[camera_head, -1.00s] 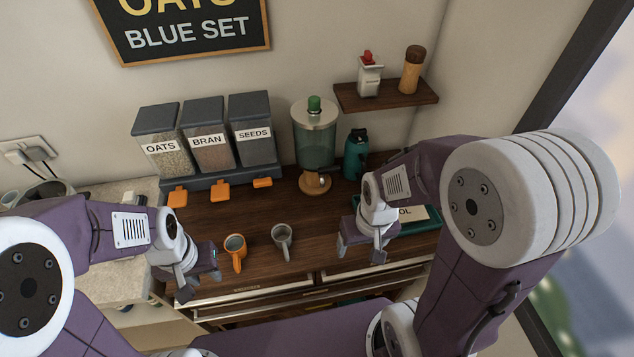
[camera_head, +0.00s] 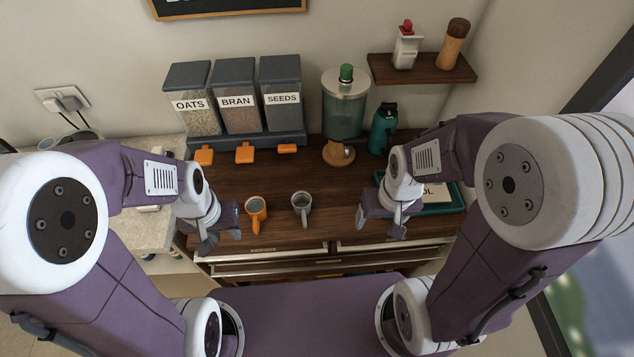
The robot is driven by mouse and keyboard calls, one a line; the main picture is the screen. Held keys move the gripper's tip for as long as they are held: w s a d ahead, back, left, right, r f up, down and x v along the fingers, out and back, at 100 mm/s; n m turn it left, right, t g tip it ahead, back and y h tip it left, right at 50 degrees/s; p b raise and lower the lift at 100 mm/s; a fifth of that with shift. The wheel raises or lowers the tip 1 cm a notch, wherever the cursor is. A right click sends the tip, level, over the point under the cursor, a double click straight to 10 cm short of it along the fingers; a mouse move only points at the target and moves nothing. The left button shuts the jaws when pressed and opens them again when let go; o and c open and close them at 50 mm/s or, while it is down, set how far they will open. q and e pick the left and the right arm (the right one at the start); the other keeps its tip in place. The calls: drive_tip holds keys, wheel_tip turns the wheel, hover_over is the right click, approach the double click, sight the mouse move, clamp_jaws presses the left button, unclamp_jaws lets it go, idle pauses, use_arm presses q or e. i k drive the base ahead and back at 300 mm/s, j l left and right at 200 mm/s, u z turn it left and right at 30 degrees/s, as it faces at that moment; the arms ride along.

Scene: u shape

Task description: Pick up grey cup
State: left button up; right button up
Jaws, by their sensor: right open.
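A grey cup (camera_head: 301,203) stands upright on the dark wooden counter, its handle toward me. An orange cup (camera_head: 256,209) stands just left of it, its handle also toward me. My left gripper (camera_head: 220,240) is left of the orange cup, near the counter's front edge; I cannot tell how far its jaws are apart. My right gripper (camera_head: 382,228) is right of the grey cup, apart from it, open and empty.
Dispensers of oats (camera_head: 190,105), bran (camera_head: 236,100) and seeds (camera_head: 281,95) stand at the back. A green tray (camera_head: 440,208) lies behind my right gripper. Counter behind the cups is clear.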

sight(301, 201)
drive_tip(key=j+z, duration=0.15)
drive_tip(key=j, duration=1.15)
